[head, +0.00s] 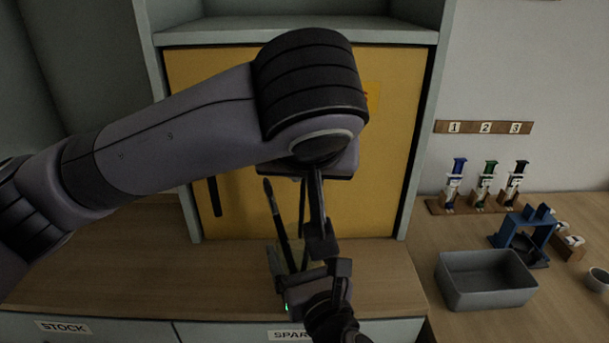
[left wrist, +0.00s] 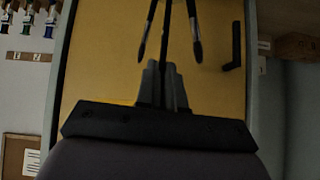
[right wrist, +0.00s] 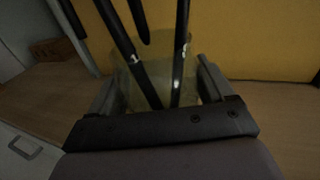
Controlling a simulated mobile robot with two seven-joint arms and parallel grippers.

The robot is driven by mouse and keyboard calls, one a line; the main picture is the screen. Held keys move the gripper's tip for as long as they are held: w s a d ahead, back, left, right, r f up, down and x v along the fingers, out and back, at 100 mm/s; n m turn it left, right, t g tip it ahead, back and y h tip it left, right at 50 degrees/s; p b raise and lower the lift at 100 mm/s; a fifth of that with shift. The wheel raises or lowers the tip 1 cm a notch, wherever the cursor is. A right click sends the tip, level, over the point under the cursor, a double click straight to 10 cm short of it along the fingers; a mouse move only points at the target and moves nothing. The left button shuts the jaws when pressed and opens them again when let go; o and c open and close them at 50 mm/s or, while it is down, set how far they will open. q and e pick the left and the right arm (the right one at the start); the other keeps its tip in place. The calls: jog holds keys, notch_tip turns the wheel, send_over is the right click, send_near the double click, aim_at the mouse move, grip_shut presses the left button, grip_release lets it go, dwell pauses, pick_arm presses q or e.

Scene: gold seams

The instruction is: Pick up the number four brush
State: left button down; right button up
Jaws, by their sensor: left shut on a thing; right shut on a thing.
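A translucent yellowish jar (right wrist: 125,88) stands between the fingers of my right gripper (head: 308,272), which is shut on it. Several dark brushes stand in the jar; one brush (head: 277,212) leans left with its tip up. My left gripper (head: 320,240) reaches down from above, just over the jar. In the left wrist view its fingers (left wrist: 165,72) are shut on a thin dark brush handle (left wrist: 167,35). Other brushes (left wrist: 195,30) show on both sides of it. I cannot read any number on the brushes. The held brush is mostly hidden in the head view.
A yellow cabinet door (head: 385,170) with a dark handle (head: 214,196) stands behind. On the right are a grey bin (head: 486,292), a blue stand (head: 505,235), a wooden rack (head: 440,208) with several tools, and a small cup (head: 597,280). The counter's left side (head: 130,265) is clear.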

aim_at(299, 236)
pick_arm(q)
jog(key=shift+r+p, duration=1.9)
jog(key=shift+r, duration=0.2)
pick_arm(e)
jog(key=shift+r, duration=2.25)
jog(key=o, duration=1.1)
jog(key=shift+s+f, duration=0.1)
